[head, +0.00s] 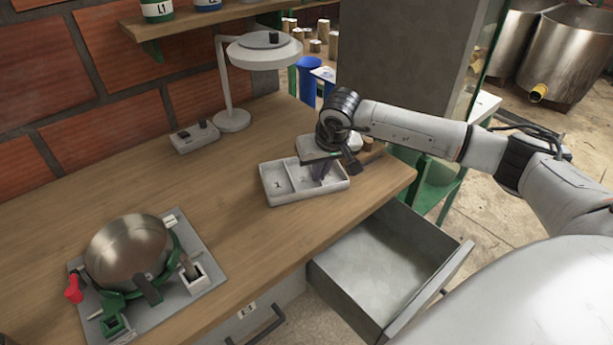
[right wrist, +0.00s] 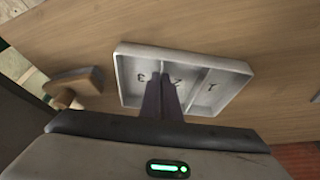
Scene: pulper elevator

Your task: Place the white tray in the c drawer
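The white tray (head: 272,190) is a shallow box with numbered compartments. It rests on the wooden table near its right end; it also shows in the right wrist view (right wrist: 128,62). My right gripper (head: 321,172) points down into the tray. In the right wrist view its two fingers (right wrist: 165,95) are close together at the divider between compartments 2 and 3, and appear shut on it; the fingers hide most of that divider. A grey drawer (head: 383,256) under the table's right end is pulled open and looks empty. Its letter is not visible. My left gripper is out of view.
A metal bowl in a green stand (head: 130,255) is at the table's front left. A white lamp (head: 232,118) and a small switch box (head: 195,136) stand at the back. A closed drawer with a dark handle (head: 262,328) is left of the open one. The table's middle is clear.

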